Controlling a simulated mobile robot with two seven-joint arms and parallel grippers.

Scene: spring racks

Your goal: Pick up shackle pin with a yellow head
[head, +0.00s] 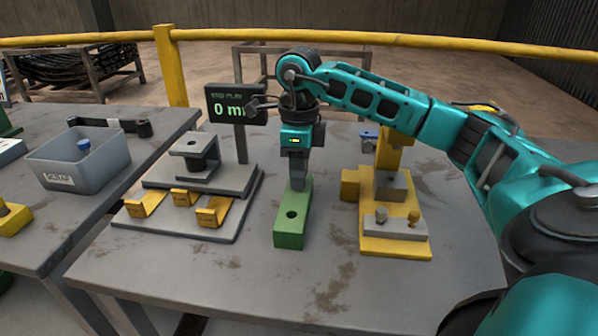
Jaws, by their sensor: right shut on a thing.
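A small pin with a yellow-orange head (413,217) stands in the grey block (402,232) on the front of the yellow fixture (372,249). A grey-headed pin (381,214) stands to its left. My right gripper (298,178) points down at the far end of the green block (290,232), left of the yellow fixture and away from the yellow-headed pin. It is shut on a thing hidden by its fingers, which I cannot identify. An empty-looking hole shows in the near end of the green block. My left gripper is out of view.
A grey stepped stand (160,183) with several yellow brackets is left of the green block. Behind it is a display (222,110). A grey bin (60,172) holding a blue-topped piece is on the left table. The front of the middle table (230,280) is clear.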

